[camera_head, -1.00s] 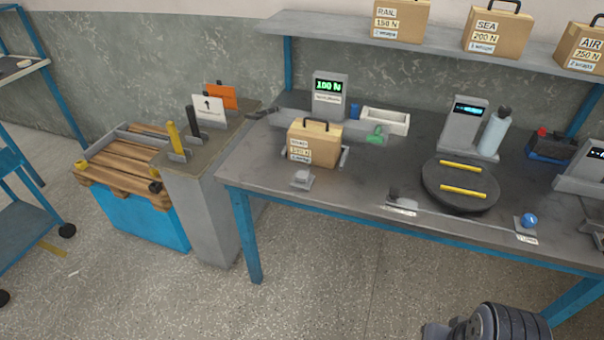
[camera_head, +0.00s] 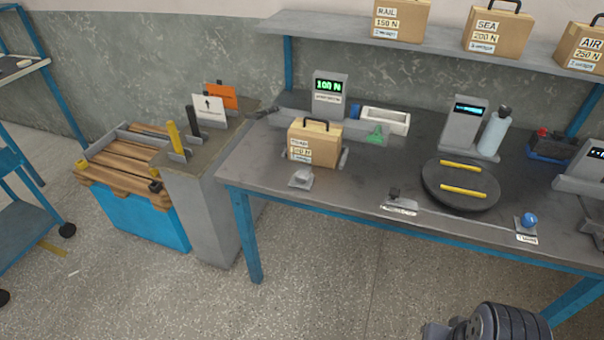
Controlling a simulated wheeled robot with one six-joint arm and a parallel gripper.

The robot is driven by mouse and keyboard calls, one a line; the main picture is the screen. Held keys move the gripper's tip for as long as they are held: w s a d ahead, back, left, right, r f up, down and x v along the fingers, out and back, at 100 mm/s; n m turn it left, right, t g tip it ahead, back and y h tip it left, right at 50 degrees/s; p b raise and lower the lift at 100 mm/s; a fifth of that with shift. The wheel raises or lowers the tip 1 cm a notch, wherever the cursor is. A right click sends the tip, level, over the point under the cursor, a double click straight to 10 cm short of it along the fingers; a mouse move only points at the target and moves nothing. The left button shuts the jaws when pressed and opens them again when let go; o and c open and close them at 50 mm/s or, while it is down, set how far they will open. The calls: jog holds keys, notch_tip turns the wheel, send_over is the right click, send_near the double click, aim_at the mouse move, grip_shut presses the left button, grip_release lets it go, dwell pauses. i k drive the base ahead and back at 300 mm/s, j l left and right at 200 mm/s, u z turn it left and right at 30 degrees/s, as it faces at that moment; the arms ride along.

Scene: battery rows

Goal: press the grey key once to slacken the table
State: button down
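A small dark grey key (camera_head: 394,193) stands on the front part of the workbench, with a white label in front of it that is too small to read. A round black turntable (camera_head: 437,195) lies to its right, with two yellow bars across its top. A blue round knob (camera_head: 529,220) on a small grey base with a label sits at the front right of the turntable. A dark ribbed part of my own arm shows at the bottom edge, well in front of the bench. My gripper's fingers are not in view.
A cardboard case (camera_head: 327,150) stands before a display reading 100 N (camera_head: 330,97). A small grey block (camera_head: 301,178) sits near the bench's front left. A second display (camera_head: 463,125) and a pale bottle (camera_head: 495,133) stand behind the turntable. The floor before the bench is clear.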

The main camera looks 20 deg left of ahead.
aim_at(302, 176)
jog(key=i+j+u, duration=0.3)
jog(key=j, duration=0.2)
jog(key=i+j+u, duration=0.3)
jog(key=j, duration=0.2)
jog(key=i, duration=0.05)
